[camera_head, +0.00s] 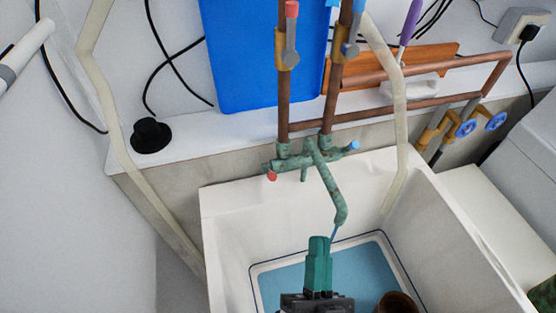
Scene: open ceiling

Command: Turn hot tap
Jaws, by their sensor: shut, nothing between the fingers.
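A green, worn mixer tap (310,155) is fixed to two copper pipes above a white sink. Its red-marked hot handle (271,176) is at the left end, and a blue-marked handle (353,146) is at the right end. The spout (338,208) points down into the sink, with a thin blue streak below its tip. My gripper (319,242) has teal fingers closed together with nothing between them. It is over the sink, below and right of the hot handle and just left of the spout's end, apart from the hot handle.
The white sink (232,212) has a light blue bottom and a brown round object (397,303) at the lower right. Copper pipes (283,100) carry red and blue lever valves. A blue board (250,60), black cap-like object (151,134) and pale hoses (398,120) are around the tap.

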